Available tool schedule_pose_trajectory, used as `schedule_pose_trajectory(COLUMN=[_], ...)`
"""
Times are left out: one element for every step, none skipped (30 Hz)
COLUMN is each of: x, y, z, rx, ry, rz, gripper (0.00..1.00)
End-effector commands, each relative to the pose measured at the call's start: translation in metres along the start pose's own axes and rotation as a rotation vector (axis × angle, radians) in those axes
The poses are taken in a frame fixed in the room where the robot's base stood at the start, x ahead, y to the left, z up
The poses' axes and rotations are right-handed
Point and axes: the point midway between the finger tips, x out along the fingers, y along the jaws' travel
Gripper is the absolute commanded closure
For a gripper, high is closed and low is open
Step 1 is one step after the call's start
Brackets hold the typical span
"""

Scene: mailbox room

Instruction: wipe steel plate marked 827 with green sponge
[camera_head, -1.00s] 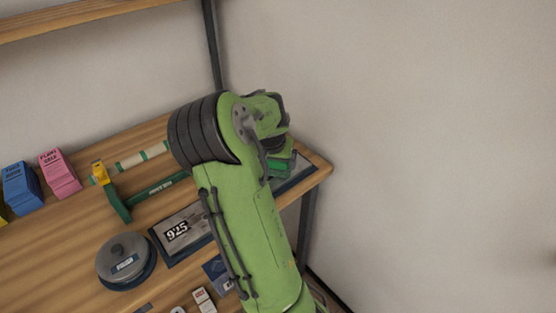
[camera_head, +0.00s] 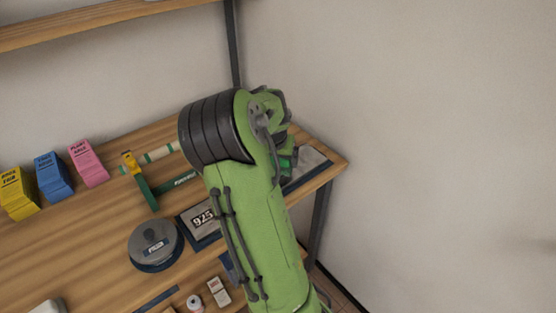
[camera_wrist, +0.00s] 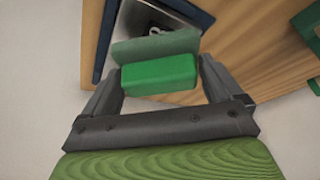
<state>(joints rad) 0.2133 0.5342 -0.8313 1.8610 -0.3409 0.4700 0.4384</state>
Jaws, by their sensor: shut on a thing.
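The green sponge (camera_wrist: 160,75) is between the two fingers of my gripper (camera_wrist: 160,80) in the wrist view, and the gripper is shut on it. Just beyond the sponge is a steel plate (camera_wrist: 140,18) in a dark blue frame, partly covered by the sponge; part of a dark mark shows on it, too little to read. In the head view this plate (camera_head: 308,162) lies at the right end of the bench, mostly behind my arm. A sliver of green sponge (camera_head: 287,163) shows beside the arm. I cannot tell whether the sponge touches the plate.
A second plate marked 925 (camera_head: 203,218) lies left of my arm. The bench's right edge is close to the plate.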

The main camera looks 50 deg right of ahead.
Motion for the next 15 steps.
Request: schedule_pose_trajectory(x=[-0.008, -0.011, -0.014, -0.016, -0.019, -0.022, -0.025, -0.027, -0.031, -0.033, -0.036, -0.039, -0.041, -0.043, -0.046], y=[-0.001, -0.001, -0.001, -0.001, -0.002, -0.002, -0.002, -0.002, -0.002, -0.003, -0.003, -0.003, -0.003, -0.004, -0.004], z=[-0.004, -0.004, -0.006, -0.007, -0.008, -0.009, -0.010, -0.011, -0.013, -0.014, -0.015, -0.016, -0.017, -0.018, -0.019], rx=[-0.001, -0.001, -0.002, -0.002, -0.002, -0.003, -0.003, -0.003, -0.004, -0.004, -0.004, -0.005, -0.005, -0.006, -0.006], ry=[0.001, 0.001, 0.001, 0.001, 0.001, 0.001, 0.002, 0.002, 0.002, 0.002, 0.002, 0.002, 0.002, 0.002, 0.001], rz=[-0.001, -0.001, -0.002, -0.002, -0.002, -0.002, -0.002, -0.002, -0.003, -0.003, -0.003, -0.003, -0.004, -0.004, -0.003], gripper=[0.36, 0.36, 0.36, 0.36, 0.36, 0.36, 0.36, 0.36, 0.36, 0.36, 0.36, 0.36, 0.36, 0.36, 0.36])
